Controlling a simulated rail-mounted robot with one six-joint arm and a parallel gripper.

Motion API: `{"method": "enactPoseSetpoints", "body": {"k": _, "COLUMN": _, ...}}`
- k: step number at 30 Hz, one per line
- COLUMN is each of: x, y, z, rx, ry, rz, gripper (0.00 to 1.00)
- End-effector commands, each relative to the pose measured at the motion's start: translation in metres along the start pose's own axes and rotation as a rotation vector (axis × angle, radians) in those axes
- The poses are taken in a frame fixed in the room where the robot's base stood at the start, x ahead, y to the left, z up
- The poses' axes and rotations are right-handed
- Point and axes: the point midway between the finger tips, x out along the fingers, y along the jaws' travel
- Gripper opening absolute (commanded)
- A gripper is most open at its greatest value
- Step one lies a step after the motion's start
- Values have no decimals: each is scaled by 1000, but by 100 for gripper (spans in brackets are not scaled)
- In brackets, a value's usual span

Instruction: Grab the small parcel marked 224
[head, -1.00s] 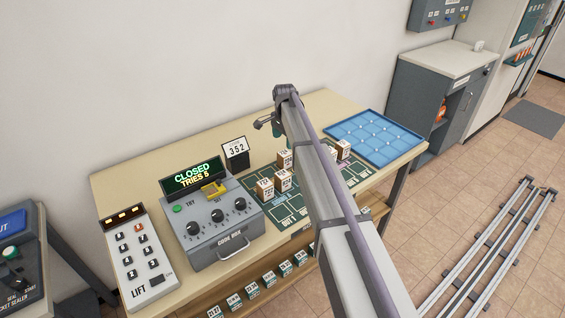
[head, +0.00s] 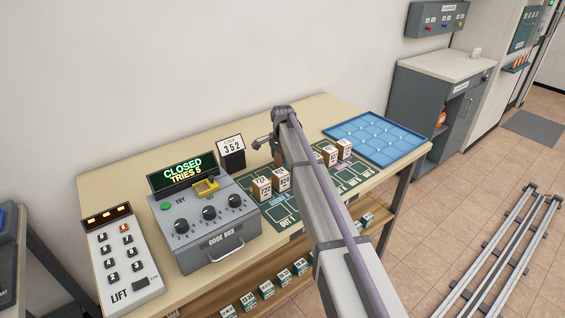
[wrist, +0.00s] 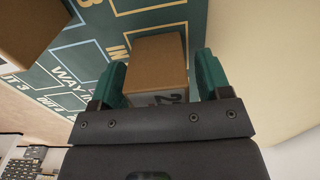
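A small brown parcel (wrist: 155,62) with a white label stands between the teal fingers of my gripper (wrist: 160,72) in the wrist view. Only a "2" on its label shows; the rest is hidden by my gripper. The fingers are on both sides of it, with a narrow gap at the right finger, so my gripper looks open around it. In the head view my gripper (head: 278,154) is low over the board's far side, partly hidden by my arm. Other labelled parcels stand nearby: one at the left (head: 261,189), one beside it (head: 283,179). I cannot read 224 surely on any.
The green board (head: 283,214) lies on the table between the grey code box (head: 215,235) and the blue tray (head: 378,135). Two more parcels (head: 330,156) are right of my arm. Small labelled boxes (head: 267,289) line the lower shelf.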

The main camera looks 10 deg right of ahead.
Motion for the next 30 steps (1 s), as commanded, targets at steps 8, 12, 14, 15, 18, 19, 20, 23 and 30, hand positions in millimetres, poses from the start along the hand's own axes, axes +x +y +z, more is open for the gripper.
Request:
{"method": "enactPoseSetpoints", "body": {"k": 8, "x": 0, "y": 0, "z": 0, "rx": 0, "ry": 0, "rz": 0, "gripper": 44}}
{"method": "enactPoseSetpoints", "body": {"k": 12, "x": 0, "y": 0, "z": 0, "rx": 0, "ry": 0, "rz": 0, "gripper": 31}}
{"method": "enactPoseSetpoints", "body": {"k": 14, "x": 0, "y": 0, "z": 0, "rx": 0, "ry": 0, "rz": 0, "gripper": 25}}
{"method": "enactPoseSetpoints", "body": {"k": 15, "x": 0, "y": 0, "z": 0, "rx": 0, "ry": 0, "rz": 0, "gripper": 22}}
{"method": "enactPoseSetpoints", "body": {"k": 18, "x": 0, "y": 0, "z": 0, "rx": 0, "ry": 0, "rz": 0, "gripper": 22}}
{"method": "enactPoseSetpoints", "body": {"k": 19, "x": 0, "y": 0, "z": 0, "rx": 0, "ry": 0, "rz": 0, "gripper": 22}}
{"method": "enactPoseSetpoints", "body": {"k": 20, "x": 0, "y": 0, "z": 0, "rx": 0, "ry": 0, "rz": 0, "gripper": 22}}
{"method": "enactPoseSetpoints", "body": {"k": 23, "x": -4, "y": 0, "z": 0, "rx": 0, "ry": 0, "rz": 0, "gripper": 22}}
{"method": "enactPoseSetpoints", "body": {"k": 30, "x": -52, "y": 0, "z": 0, "rx": 0, "ry": 0, "rz": 0, "gripper": 22}}
